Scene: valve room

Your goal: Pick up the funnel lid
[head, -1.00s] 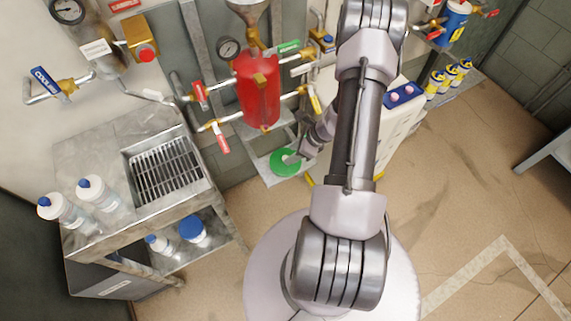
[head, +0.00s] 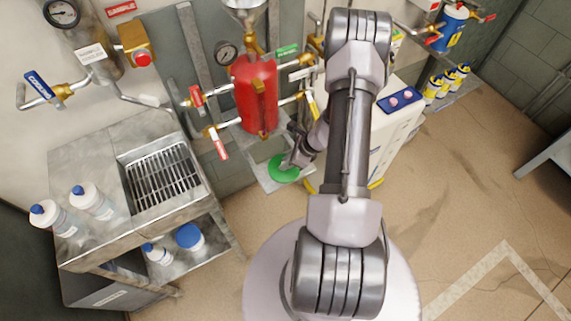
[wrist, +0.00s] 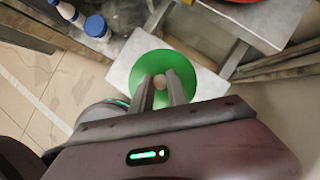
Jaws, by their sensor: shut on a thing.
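The funnel lid (head: 283,169) is a green disc with a pale round knob in its middle. It shows over the grey shelf plate below the red tank in the head view. In the wrist view the lid (wrist: 180,66) fills the centre, and my gripper (wrist: 160,80) is shut on its knob, one finger on each side. My gripper (head: 291,162) is partly hidden behind my arm in the head view. I cannot tell whether the lid touches the plate or hangs just above it.
The red tank (head: 256,95) with valves and a metal funnel (head: 245,10) on top stands behind the lid. A steel cart (head: 90,150) with a grate and white bottles is at the left. A white cabinet (head: 395,130) stands close on the right. The floor in front is clear.

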